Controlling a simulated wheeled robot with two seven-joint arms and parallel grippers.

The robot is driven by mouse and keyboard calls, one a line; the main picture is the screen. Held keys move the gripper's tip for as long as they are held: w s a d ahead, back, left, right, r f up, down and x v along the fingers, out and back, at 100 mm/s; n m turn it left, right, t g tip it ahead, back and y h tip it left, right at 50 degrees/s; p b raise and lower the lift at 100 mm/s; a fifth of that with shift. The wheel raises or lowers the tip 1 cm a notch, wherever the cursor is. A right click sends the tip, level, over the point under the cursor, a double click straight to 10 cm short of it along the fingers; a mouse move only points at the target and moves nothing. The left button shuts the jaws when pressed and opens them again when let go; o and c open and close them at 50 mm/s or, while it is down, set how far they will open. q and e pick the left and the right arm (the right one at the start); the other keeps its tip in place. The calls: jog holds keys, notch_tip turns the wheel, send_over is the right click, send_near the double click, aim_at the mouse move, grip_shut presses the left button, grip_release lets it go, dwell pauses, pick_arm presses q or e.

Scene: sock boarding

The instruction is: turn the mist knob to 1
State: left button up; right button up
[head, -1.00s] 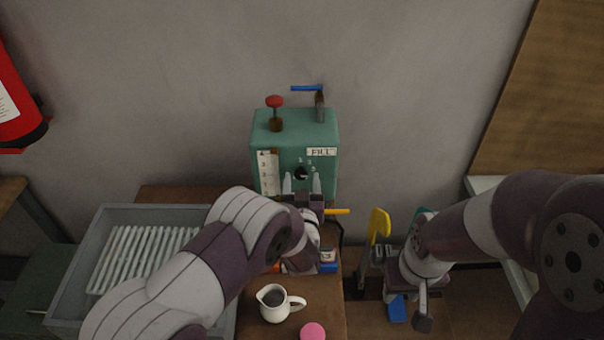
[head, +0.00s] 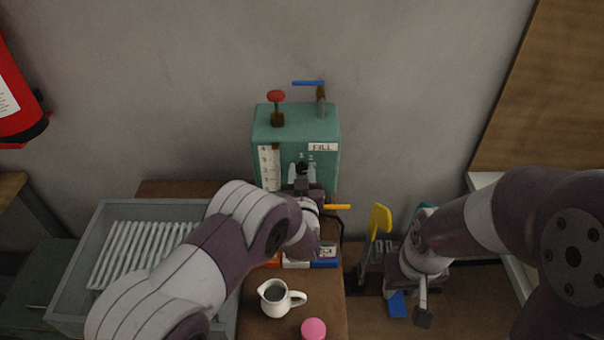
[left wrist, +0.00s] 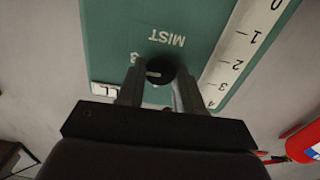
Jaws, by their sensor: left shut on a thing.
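The dark round mist knob (head: 302,166) is on the front of the green tank (head: 268,128). It also shows in the left wrist view (left wrist: 162,70), next to the upside-down MIST label, with a pale pointer mark toward the picture's left. A partly hidden digit, perhaps a 3, sits just left of the knob. My left gripper (head: 302,178) is shut on the knob, one finger on each side; its fingers (left wrist: 160,88) cover the knob's lower part in the wrist view. My right gripper (head: 408,296) hangs low at the right, away from the tank; its jaws are unclear.
The tank carries a red-topped valve (head: 276,97), a blue lever (head: 309,83), a FILL label and a level scale (head: 268,166). A yellow lever (head: 338,207) sits near my left wrist. A white jug (head: 277,298), pink object (head: 313,328) and grey tray (head: 75,255) are nearer.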

pick_arm(q)
jog(key=shift+f+n+b, duration=0.25)
jog(key=shift+n+b, duration=0.35)
jog(key=shift+b, duration=0.05)
jog(key=n+b, duration=0.5)
jog(key=b, duration=0.1)
jog(key=n+b, duration=0.4)
jog(key=b, duration=0.3)
jog(key=n+b, duration=0.5)
jog(key=b, duration=0.2)
jog(key=shift+a+f+n, duration=0.15)
jog(key=shift+f+n, duration=0.1)
jog(key=shift+n, duration=0.05)
jog(key=shift+r+n+b, duration=0.2)
jog(key=shift+n+b, duration=0.7)
jog(key=shift+b, duration=0.3)
jog(key=o, duration=1)
jog(key=shift+r, duration=0.1)
jog(key=shift+s, duration=0.1)
